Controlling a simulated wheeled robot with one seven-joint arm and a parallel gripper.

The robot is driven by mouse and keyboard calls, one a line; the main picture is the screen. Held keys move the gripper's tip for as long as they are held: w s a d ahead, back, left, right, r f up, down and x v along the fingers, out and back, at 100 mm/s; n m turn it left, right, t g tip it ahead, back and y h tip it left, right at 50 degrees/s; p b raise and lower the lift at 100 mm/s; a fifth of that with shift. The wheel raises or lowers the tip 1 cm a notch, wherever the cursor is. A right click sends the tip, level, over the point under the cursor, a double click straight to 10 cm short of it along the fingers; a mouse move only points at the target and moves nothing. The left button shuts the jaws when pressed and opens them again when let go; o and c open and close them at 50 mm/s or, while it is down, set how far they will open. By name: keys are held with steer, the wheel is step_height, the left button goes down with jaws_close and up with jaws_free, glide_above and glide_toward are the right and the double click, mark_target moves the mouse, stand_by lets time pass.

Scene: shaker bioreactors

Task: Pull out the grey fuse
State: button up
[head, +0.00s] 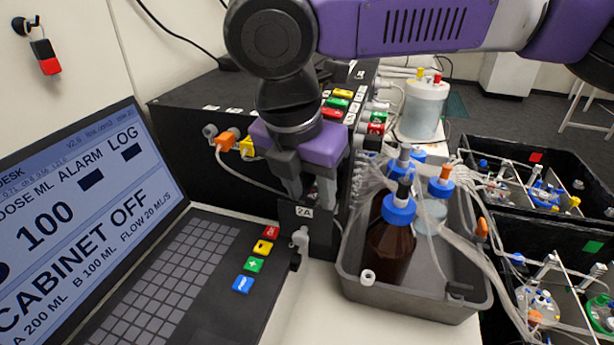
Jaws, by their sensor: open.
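My gripper (309,195) points down over a small black holder (320,232) marked 2A, at the right end of the laptop. Its two grey fingers are apart, with the left one behind the label's upper edge and the right one just beside it. I cannot make out a grey fuse for certain; the space between the fingers is dark and partly hidden by them. A pale grey, knob-like piece (300,238) sticks out on the holder's front, below the label. I cannot tell whether the fingers touch anything.
A laptop (200,260) with colored keys lies left of the holder. A grey tray (415,302) with a brown bottle (390,245), tubing and blue caps stands close on the right. A black cabinet (200,115) with colored buttons is behind. Black crates (500,150) stand farther right.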

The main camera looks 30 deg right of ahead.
mark_target(315, 194)
steer(key=shift+f, duration=0.15)
jaws_close()
steer(key=shift+r+p, duration=1.65)
steer(key=shift+p, duration=0.9)
stand_by(0.3)
steer(key=shift+r+p, duration=1.5)
steer(key=shift+p, duration=0.35)
